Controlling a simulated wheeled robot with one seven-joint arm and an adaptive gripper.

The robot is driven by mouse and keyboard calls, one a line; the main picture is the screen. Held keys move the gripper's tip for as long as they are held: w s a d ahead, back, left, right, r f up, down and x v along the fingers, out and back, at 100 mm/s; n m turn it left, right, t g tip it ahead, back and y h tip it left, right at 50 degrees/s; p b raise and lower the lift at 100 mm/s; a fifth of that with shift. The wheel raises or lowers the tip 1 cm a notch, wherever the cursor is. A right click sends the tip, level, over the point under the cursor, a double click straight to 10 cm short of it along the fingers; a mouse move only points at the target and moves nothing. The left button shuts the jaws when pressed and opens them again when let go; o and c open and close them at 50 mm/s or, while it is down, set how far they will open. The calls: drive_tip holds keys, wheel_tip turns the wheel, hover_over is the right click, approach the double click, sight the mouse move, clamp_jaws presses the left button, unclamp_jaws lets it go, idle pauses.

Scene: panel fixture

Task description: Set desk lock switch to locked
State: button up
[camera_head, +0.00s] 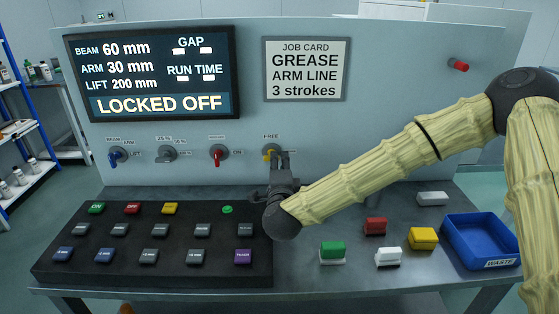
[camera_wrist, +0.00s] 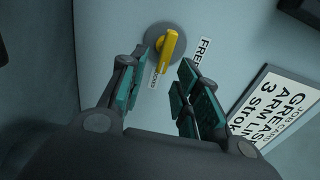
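The desk lock switch (camera_head: 269,153) is a yellow lever on a round grey base, rightmost in the row of switches on the upright panel. My gripper partly covers it in the head view. In the wrist view the yellow lever (camera_wrist: 169,46) lies just beyond my fingertips, beside a FREE label, with a smaller label that seems to read LOCKED below the base.
A screen (camera_head: 152,72) reads LOCKED OFF. Blue, grey and red-handled switches stand left of the lock switch. A black button console (camera_head: 150,275) lies below. Coloured blocks and a blue waste tray (camera_head: 482,240) occupy the desk's right. A job card (camera_head: 306,69) hangs above.

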drive_tip(key=s, duration=0.8)
drive_tip(key=shift+s, duration=0.35)
drive_tip(key=shift+d, duration=0.1)
